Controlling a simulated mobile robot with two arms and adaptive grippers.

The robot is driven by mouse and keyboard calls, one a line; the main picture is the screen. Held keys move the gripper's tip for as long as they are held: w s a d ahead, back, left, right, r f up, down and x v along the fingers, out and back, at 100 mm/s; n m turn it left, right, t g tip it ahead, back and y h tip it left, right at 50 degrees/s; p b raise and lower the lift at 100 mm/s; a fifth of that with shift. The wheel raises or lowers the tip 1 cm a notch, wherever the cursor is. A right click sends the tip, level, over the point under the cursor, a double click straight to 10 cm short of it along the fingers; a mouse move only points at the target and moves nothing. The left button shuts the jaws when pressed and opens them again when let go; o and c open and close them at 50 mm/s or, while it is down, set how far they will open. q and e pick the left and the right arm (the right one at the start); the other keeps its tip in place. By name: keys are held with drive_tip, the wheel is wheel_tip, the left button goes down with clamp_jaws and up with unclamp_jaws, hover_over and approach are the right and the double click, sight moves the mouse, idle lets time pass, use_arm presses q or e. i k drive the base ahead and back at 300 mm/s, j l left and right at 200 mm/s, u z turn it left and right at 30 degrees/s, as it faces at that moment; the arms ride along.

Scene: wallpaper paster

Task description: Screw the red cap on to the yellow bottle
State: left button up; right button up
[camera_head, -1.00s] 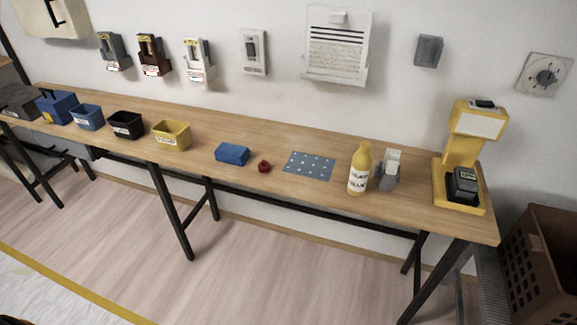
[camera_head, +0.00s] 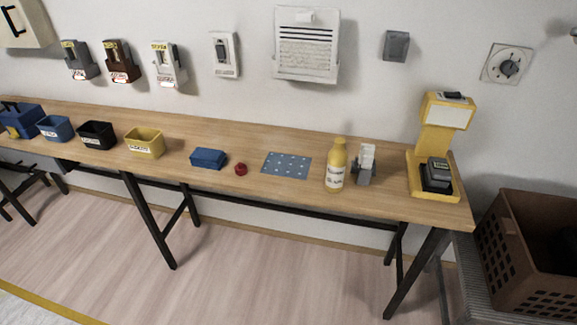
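The red cap (camera_head: 241,169) lies on the wooden table (camera_head: 225,132), between a blue block and a blue dotted mat. The yellow bottle (camera_head: 336,166) stands upright on the table, right of the mat, with a white label on its front. The cap and the bottle are apart. Whether the bottle's mouth is open is too small to tell. Neither of my grippers shows in the head view.
The blue block (camera_head: 208,158) and dotted mat (camera_head: 287,165) lie near the cap. A grey-white holder (camera_head: 365,165) stands close right of the bottle. A yellow machine (camera_head: 434,145) stands at the right end. Several bins, including a yellow bin (camera_head: 145,142), stand left. A brown crate (camera_head: 535,285) is beyond the right end.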

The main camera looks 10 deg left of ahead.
sight(338, 156)
drive_tip(key=i+j+z, duration=0.1)
drive_tip(key=j, duration=0.25)
drive_tip(key=i+j+z, duration=0.1)
drive_tip(key=j, duration=0.25)
drive_tip(key=i+j+z, duration=0.1)
drive_tip(key=i+j, duration=0.15)
drive_tip(key=j, duration=0.15)
drive_tip(key=i+j+z, duration=0.15)
drive_tip(key=j, duration=0.25)
drive_tip(key=j+z, duration=0.1)
drive_tip(key=j, duration=0.25)
